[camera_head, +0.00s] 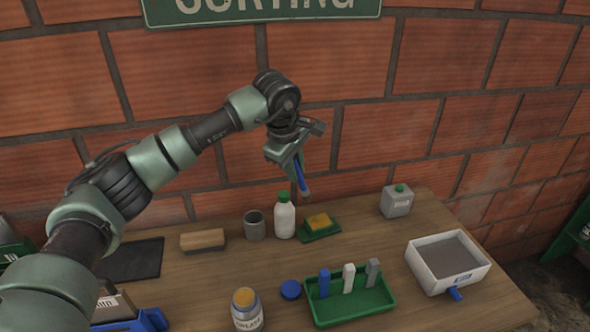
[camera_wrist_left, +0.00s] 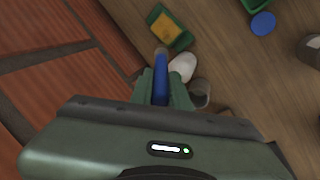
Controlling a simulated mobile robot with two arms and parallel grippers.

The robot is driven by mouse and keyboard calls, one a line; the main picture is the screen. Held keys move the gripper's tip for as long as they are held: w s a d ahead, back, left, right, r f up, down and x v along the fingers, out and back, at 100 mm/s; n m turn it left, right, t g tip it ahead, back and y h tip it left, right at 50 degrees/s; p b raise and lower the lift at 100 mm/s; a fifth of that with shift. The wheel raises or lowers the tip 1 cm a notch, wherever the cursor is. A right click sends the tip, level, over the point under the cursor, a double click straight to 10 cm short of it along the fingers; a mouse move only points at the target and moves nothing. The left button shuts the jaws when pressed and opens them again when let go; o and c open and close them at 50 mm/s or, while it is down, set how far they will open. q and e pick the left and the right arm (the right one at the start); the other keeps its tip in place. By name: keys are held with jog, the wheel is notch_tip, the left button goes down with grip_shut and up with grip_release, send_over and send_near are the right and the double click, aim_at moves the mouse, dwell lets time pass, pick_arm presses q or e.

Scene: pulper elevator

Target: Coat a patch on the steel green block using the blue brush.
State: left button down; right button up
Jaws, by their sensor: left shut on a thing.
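My left gripper (camera_head: 297,158) is shut on the blue brush (camera_head: 300,174), above the back of the table near the brick wall. The brush points downward, its greyish tip below the fingers. In the left wrist view the blue brush (camera_wrist_left: 161,84) shows between the fingers (camera_wrist_left: 162,90). A grey block-shaped thing with a green top (camera_head: 396,202) stands at the back right, apart from the brush; it may be the steel green block. I cannot make out a coated patch on it. My right gripper is not in view.
Below the gripper stand a white bottle (camera_head: 284,219), a grey cup (camera_head: 255,229) and a green tray (camera_head: 333,229) with a yellow sponge. An open jar (camera_head: 246,311), blue lid (camera_head: 291,290), green rack (camera_head: 378,301) and white box (camera_head: 478,272) are nearer. The wall (camera_head: 420,80) is close behind.

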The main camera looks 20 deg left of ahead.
pick_arm(q)
jog(key=shift+f, duration=0.15)
dwell(0.4)
jog(key=shift+b+x, duration=0.6)
jog(key=shift+x, duration=0.35)
jog(key=shift+w+a, duration=0.1)
jog(key=shift+a, duration=0.1)
